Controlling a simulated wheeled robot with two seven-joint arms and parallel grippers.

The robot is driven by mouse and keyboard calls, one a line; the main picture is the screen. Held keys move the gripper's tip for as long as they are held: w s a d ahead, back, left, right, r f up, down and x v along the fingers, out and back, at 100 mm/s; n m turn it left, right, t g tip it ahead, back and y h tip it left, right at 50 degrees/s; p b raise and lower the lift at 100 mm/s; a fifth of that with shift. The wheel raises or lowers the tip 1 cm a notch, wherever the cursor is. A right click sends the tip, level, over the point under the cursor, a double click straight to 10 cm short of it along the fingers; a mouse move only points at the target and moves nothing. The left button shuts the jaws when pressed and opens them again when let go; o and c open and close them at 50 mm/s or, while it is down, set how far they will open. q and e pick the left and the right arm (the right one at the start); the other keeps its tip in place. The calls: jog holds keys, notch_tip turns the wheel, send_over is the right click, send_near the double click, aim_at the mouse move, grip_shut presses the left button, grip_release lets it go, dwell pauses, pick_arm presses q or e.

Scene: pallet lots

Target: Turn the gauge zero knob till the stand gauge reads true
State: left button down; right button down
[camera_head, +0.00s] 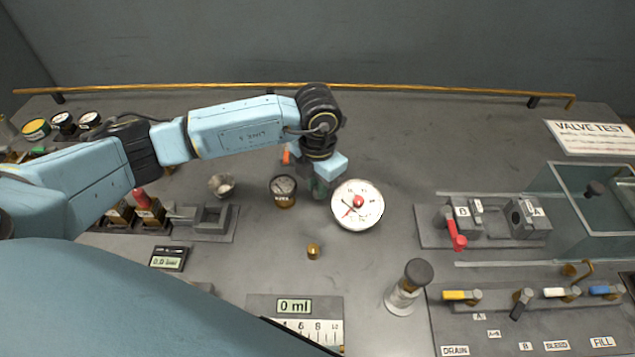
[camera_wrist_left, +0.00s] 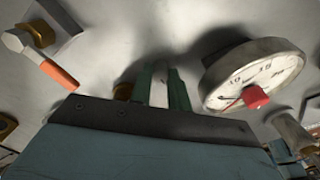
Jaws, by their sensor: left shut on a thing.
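The stand gauge (camera_head: 357,206) is a round white dial right of centre in the head view. It has a red hub, and its thin needle points to the lower left. It also shows at the upper right of the left wrist view (camera_wrist_left: 270,68), with a red knob (camera_wrist_left: 255,97) standing out from its face. My left gripper (camera_head: 319,187) is just left of the dial. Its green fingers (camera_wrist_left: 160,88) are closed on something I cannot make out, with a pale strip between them. The red knob is clear of the fingers. My right gripper is not in view.
A small brass gauge (camera_head: 283,188) stands left of my gripper. A brass knob (camera_head: 313,252) and a black-topped plunger (camera_head: 416,274) stand nearer. Valve blocks (camera_head: 485,220) and a glass tank (camera_head: 588,205) fill the right. The table behind the dial is mostly clear.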

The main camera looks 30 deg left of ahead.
pick_arm(q)
jog(key=shift+n, duration=0.4)
jog(key=shift+r+n+p, duration=0.1)
jog(key=shift+n+p, duration=0.75)
jog(key=shift+n, duration=1.85)
jog(key=c, duration=1.3)
grip_release()
notch_tip(320, 180, up, 13)
jog(key=shift+r+p, duration=0.15)
jog(key=shift+p, duration=0.15)
jog(key=shift+r, duration=0.1)
